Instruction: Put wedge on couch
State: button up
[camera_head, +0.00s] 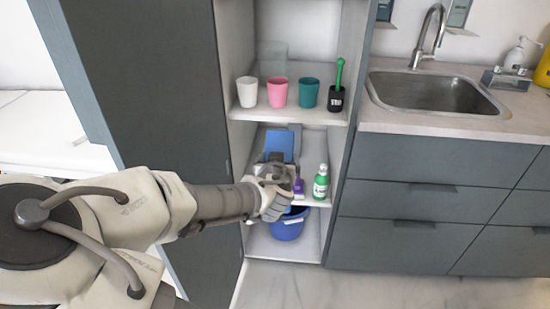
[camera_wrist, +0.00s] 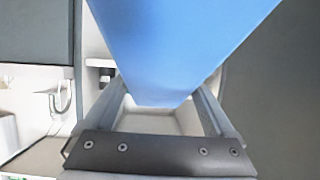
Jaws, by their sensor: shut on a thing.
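The blue wedge (camera_head: 279,146) shows in the middle shelf bay of the open cabinet, just beyond my gripper (camera_head: 284,172). In the wrist view the wedge (camera_wrist: 180,45) fills the upper middle, and my gripper (camera_wrist: 165,118) is shut on it. Its lower part is hidden by the gripper in the head view. I cannot tell whether it still touches the shelf. A white flat surface (camera_head: 45,130) at the far left, partly behind my arm, may be the couch; only part of it shows.
A green bottle (camera_head: 321,182) stands close right of my gripper, with a purple item (camera_head: 299,187) beside it. A blue bucket (camera_head: 289,226) is below. Cups (camera_head: 278,92) stand on the shelf above. The cabinet's dark door (camera_head: 150,90) stands left; drawers and sink (camera_head: 435,92) are right.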

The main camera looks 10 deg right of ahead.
jog(key=shift+s+r, duration=0.15)
jog(key=shift+s, duration=0.1)
jog(key=shift+w+d+r+p, duration=0.1)
jog(key=shift+d+r+p, duration=0.1)
jog(key=shift+p, duration=0.25)
jog(key=shift+w+d+f+p, duration=0.15)
jog(key=shift+w+d+p, duration=0.2)
jog(key=shift+p, duration=0.85)
jog(key=p, duration=0.1)
jog(key=w+y+p, duration=0.1)
jog(key=p, duration=0.1)
jog(key=shift+d+r+n, duration=0.2)
jog(key=shift+r+n, duration=0.1)
jog(key=shift+n, duration=0.1)
jog(key=w+r+y+p, duration=0.1)
jog(key=r+p, duration=0.2)
jog(key=r, duration=0.1)
jog(key=w+a+r+n+y+p, duration=0.1)
jog(key=w+r+p, duration=0.1)
jog(key=r+p, duration=0.1)
jog(key=w+r+n+p, duration=0.1)
jog(key=w+r+p, duration=0.1)
jog(key=r+p, duration=0.2)
jog(key=shift+a+r+t+y, duration=0.15)
jog(key=shift+r+t+y, duration=0.2)
jog(key=shift+t+y, duration=0.05)
jog(key=shift+w+r+n+p, duration=0.15)
jog(key=shift+r+n+p, duration=0.15)
jog(key=shift+r, duration=0.05)
jog(key=shift+a, duration=0.1)
